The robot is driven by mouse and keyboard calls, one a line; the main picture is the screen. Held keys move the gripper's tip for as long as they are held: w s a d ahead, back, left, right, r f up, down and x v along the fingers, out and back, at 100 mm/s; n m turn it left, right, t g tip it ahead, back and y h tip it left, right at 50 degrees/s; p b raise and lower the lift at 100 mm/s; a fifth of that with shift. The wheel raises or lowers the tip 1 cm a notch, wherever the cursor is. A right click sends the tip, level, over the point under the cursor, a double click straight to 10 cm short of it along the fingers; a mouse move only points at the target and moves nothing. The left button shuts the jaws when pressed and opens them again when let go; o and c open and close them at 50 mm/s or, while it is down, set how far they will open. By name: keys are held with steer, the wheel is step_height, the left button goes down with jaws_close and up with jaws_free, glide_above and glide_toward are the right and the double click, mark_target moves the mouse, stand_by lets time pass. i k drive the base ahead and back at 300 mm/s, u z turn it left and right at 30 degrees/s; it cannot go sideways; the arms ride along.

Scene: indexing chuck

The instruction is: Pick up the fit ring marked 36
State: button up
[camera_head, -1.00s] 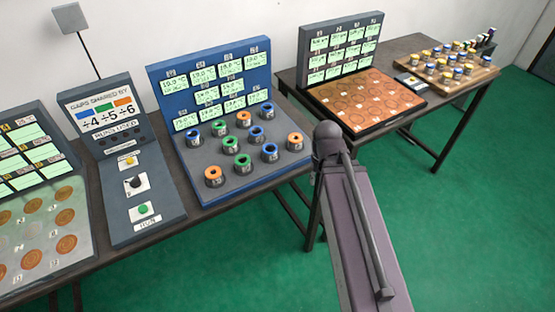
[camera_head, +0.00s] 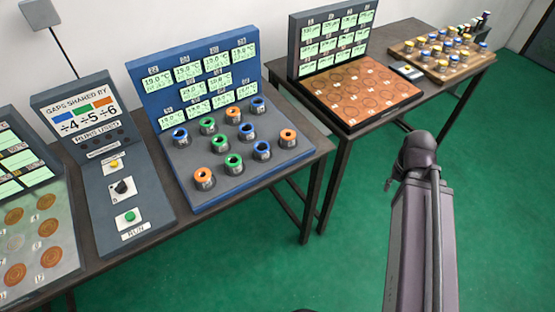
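No ring with a readable 36 shows in the head view; the markings are too small to read. A wooden rack (camera_head: 475,70) at the far right holds several small metal cylinders with yellow or blue tops (camera_head: 443,65). On the middle blue station (camera_head: 240,180) stand several short dark cylinders with blue, green or orange ring-shaped tops, such as an orange one (camera_head: 204,178). I cannot tell which of these are fit rings. One of my arm links stands at the lower right, apart from the tables. My gripper is not in view.
A black-framed orange board (camera_head: 368,98) with circle outlines lies before a panel of small displays (camera_head: 335,42). A grey control panel (camera_head: 118,190) with buttons and a knob stands left. Two dark tables have a gap between them. Green floor (camera_head: 330,270) is open in front.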

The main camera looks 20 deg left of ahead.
mark_target(234, 162)
steer(key=u, duration=0.45)
steer(key=k, duration=0.1)
steer(key=z, duration=1.8)
steer(key=i, duration=0.45)
steer(key=u, duration=3.3)
steer(key=i, duration=0.15)
steer(key=z, duration=0.85)
